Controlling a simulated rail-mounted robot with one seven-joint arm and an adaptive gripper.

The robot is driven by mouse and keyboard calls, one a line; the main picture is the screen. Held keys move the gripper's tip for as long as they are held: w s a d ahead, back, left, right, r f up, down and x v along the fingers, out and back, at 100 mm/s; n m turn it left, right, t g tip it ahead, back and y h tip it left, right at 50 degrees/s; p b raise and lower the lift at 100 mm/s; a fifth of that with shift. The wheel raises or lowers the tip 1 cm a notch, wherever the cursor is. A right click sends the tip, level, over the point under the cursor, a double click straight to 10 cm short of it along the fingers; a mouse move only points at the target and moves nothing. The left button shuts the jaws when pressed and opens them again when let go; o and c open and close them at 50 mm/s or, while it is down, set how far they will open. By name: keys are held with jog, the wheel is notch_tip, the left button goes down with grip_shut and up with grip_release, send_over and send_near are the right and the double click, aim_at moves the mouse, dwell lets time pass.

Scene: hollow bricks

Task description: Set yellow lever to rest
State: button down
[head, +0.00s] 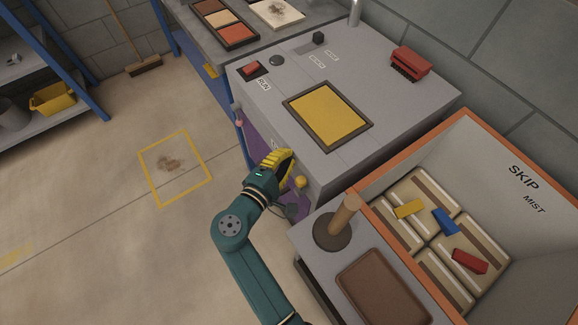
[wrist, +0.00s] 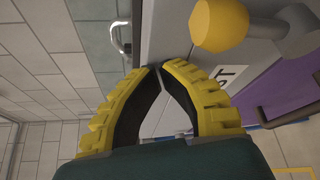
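The yellow lever shows as a round yellow knob (head: 301,182) on the front side of the grey machine (head: 400,115), just right of my gripper in the head view. In the wrist view its knob (wrist: 220,24) and short stem stand at the upper right, beyond and apart from my right finger. My gripper (head: 284,157) has ribbed yellow fingers and is beside the machine's front. In the wrist view the gripper (wrist: 159,67) has its fingertips drawn together with nothing between them. A partly hidden label (wrist: 234,79) and a purple panel (wrist: 280,85) lie near the lever.
An orange-rimmed skip (head: 515,175) holding pale blocks and coloured pieces stands at the right. A bench with a wooden post (head: 345,213) and brown tray (head: 382,287) is close to my arm. Open floor (head: 110,195) lies to the left, with a yellow-marked square.

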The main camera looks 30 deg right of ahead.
jog(key=shift+w+a+r+p, duration=0.15)
jog(key=shift+a+p, duration=0.2)
jog(key=shift+a, duration=0.25)
jog(key=shift+w+a+r+p, duration=0.15)
jog(key=shift+a+p, duration=0.2)
jog(key=shift+a, duration=0.25)
jog(key=s+a+f+p, duration=0.1)
jog(key=s+a, duration=0.3)
jog(key=a, duration=0.3)
jog(key=shift+s+f, duration=0.25)
jog(key=shift+s, duration=0.05)
